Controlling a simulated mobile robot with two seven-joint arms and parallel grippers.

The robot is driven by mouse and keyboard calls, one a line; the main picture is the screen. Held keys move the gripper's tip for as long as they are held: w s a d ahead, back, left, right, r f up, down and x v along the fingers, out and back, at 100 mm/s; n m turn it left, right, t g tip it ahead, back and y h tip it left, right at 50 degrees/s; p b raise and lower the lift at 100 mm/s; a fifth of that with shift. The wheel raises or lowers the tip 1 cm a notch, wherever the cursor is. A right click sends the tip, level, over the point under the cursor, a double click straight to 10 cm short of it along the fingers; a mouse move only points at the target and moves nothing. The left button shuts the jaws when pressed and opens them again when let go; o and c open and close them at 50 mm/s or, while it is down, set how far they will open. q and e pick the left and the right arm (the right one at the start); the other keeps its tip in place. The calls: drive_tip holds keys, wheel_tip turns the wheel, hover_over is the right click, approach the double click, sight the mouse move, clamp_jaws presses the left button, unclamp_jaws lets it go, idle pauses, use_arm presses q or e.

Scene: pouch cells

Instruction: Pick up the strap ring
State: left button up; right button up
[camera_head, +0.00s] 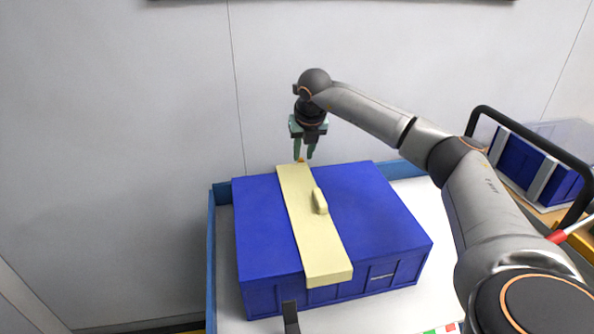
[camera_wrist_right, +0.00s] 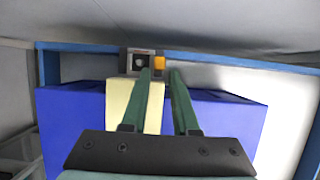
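A pale yellow strap (camera_head: 312,230) lies across the lid of a blue case (camera_head: 375,215), with a small raised pale piece (camera_head: 320,201) on it. At the strap's far end a small orange piece (camera_head: 300,159) shows; in the right wrist view this orange piece (camera_wrist_right: 159,64) sits beside a grey block with a dark hole (camera_wrist_right: 139,62). I cannot tell for sure which part is the strap ring. My right gripper (camera_head: 304,155) points down at the far end, its green fingers apart. The right wrist view shows the fingertips (camera_wrist_right: 161,72) near the orange piece, with nothing clearly between them. My left gripper is not in view.
The case stands in a white tray with a blue rim (camera_head: 212,260), close to a grey wall (camera_head: 110,150). A second blue case (camera_head: 535,165) is at the right, behind a black bar (camera_head: 530,145). A dark upright bar (camera_head: 290,318) is at the bottom.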

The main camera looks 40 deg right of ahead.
sight(301, 160)
drive_tip(key=x, duration=0.5)
drive_tip(key=shift+w+d, duration=0.1)
drive_tip(key=shift+w, duration=0.2)
drive_tip(key=shift+r, duration=0.1)
clamp_jaws()
